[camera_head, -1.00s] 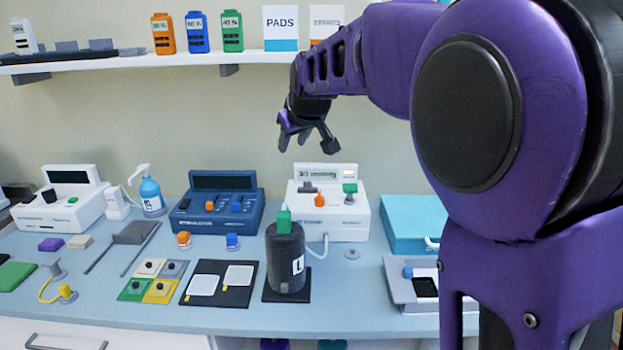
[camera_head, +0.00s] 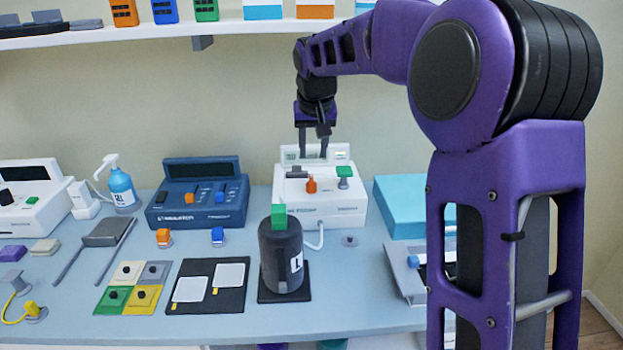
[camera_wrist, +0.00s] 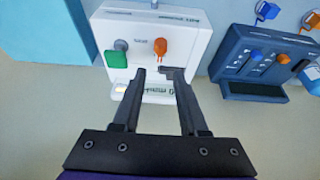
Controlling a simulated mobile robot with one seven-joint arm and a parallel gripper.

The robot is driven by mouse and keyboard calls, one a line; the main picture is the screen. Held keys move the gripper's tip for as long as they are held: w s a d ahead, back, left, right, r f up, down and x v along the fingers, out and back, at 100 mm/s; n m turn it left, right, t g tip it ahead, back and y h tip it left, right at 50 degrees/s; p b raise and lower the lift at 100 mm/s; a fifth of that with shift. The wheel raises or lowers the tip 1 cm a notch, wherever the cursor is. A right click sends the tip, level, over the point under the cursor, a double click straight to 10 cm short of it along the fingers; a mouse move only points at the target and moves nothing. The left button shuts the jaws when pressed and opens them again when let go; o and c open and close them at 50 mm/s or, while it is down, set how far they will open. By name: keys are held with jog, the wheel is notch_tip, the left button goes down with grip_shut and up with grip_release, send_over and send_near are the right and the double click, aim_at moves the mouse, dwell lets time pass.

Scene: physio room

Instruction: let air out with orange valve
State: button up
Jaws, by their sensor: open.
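The orange valve (camera_head: 311,185) stands on the sloped front of a white machine (camera_head: 340,212) at the back of the table. A grey part and a green knob (camera_head: 344,171) sit on the same face. The orange valve also shows in the wrist view (camera_wrist: 160,47), with the green knob (camera_wrist: 117,60) to its left. My gripper (camera_head: 313,157) points down above the rear of the white machine, at its display. In the wrist view my gripper (camera_wrist: 158,72) has its two fingers apart with nothing between them. The orange valve lies just beyond the fingertips, untouched.
A black cuff roll (camera_head: 282,257) with a green block on top stands in front of the white machine. A blue machine (camera_head: 198,194) is to its left and a teal box (camera_head: 400,209) to its right. A shelf (camera_head: 150,33) runs above.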

aim_at(312, 179)
jog(key=b+x, duration=0.1)
jog(key=x, duration=0.9)
jog(key=shift+w+f, duration=0.25)
jog(key=shift+f, duration=0.1)
grip_shut()
